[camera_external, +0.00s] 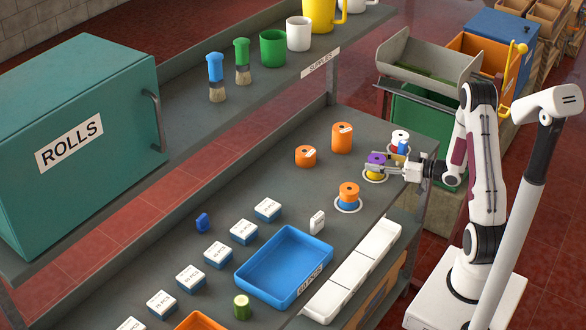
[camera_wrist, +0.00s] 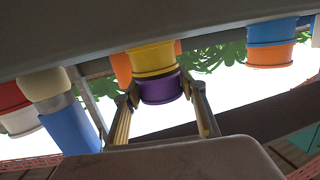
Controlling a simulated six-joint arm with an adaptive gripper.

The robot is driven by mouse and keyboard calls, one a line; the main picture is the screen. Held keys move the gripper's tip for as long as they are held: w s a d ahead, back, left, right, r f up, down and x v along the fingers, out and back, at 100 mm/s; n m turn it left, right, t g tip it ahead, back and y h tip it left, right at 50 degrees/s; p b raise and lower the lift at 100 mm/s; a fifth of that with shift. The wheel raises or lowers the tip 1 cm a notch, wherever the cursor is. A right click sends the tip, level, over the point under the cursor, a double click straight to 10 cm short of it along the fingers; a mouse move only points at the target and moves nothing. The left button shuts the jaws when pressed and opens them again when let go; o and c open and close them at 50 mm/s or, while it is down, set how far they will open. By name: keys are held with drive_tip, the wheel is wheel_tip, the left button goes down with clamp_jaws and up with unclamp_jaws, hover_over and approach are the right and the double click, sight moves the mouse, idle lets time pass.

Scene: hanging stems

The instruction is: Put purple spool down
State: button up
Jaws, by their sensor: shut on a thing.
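The purple spool (camera_external: 376,158) sits at the top of a short stack, on a yellow spool (camera_external: 375,174) inside a white ring on the bench. My gripper (camera_external: 377,167) reaches in from the right, its fingers on either side of the purple spool. In the wrist view, which looks upside down, the purple spool (camera_wrist: 160,89) is between my two fingertips (camera_wrist: 160,90). The yellow spool (camera_wrist: 152,60) shows touching it, on the bench side. I cannot tell whether the purple spool's weight rests on the yellow one.
An orange-and-blue stack (camera_external: 348,193) stands in a ring nearby in front, and a white-topped stack (camera_external: 400,139) stands close behind. Orange spools (camera_external: 305,156) (camera_external: 341,138) stand to the left. A blue tray (camera_external: 283,267), small boxes and white bins (camera_external: 355,270) lie nearer. A shelf runs above the bench's far side.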

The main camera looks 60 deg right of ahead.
drive_tip(key=shift+f, duration=0.25)
idle(0.3)
drive_tip(key=o, duration=1.1)
drive_tip(key=shift+s, duration=0.15)
drive_tip(key=shift+d+r+v, duration=0.1)
drive_tip(key=shift+r+v, duration=0.05)
drive_tip(key=shift+v, duration=1.15)
drive_tip(key=shift+d+r+v, duration=0.1)
drive_tip(key=shift+d+v, duration=0.05)
drive_tip(key=shift+v, duration=2.25)
drive_tip(key=shift+o, duration=0.7)
